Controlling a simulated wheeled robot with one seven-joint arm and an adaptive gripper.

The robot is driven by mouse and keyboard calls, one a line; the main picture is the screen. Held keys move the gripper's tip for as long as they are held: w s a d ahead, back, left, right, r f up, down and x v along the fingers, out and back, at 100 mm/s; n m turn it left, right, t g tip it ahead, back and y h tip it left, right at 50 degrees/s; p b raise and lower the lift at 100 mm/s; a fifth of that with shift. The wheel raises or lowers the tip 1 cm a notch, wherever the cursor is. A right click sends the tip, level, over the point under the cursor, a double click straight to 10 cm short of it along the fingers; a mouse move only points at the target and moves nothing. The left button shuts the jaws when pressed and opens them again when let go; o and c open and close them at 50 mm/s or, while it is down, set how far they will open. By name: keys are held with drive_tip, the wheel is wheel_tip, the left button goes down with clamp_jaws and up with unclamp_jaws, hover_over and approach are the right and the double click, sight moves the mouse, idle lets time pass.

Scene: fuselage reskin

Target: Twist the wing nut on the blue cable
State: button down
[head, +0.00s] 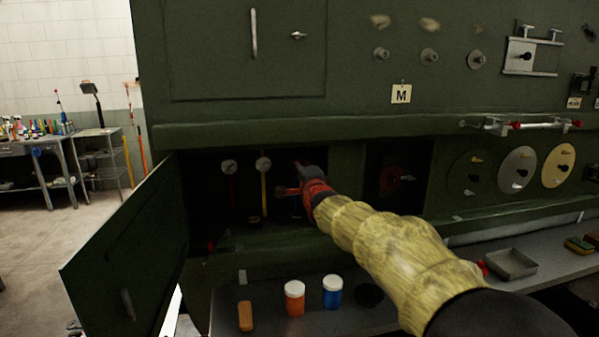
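My gripper (299,183) reaches into a dark open compartment (210,200) in the green panel. Its red and grey parts show at the end of my yellow-sleeved arm. Inside, left of the gripper, a round gauge (229,166) sits above a dark red cable (232,189). A second round gauge (263,164) sits above a yellow cable (264,190). I cannot make out the blue cable or its wing nut. My gripper and the shadow cover the area to the right of the yellow cable. The fingertips are too dark and small to tell open from shut.
The compartment's door (125,240) hangs open at left. The ledge below holds an orange-brown block (245,316), an orange jar (294,298), a blue jar (332,292) and a grey tray (510,263). Round discs (517,170) and a red-ended bar (535,125) are on the panel's right.

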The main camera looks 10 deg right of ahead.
drive_tip(key=shift+r+m, duration=0.4)
drive_tip(key=shift+r, duration=0.5)
drive_tip(key=c, duration=2)
unclamp_jaws()
drive_tip(key=shift+c, duration=0.2)
drive_tip(key=o, duration=0.6)
drive_tip(key=shift+f, duration=0.5)
drive_tip(key=shift+s+f, duration=0.1)
drive_tip(key=s, duration=1.1)
drive_tip(key=shift+s, duration=0.4)
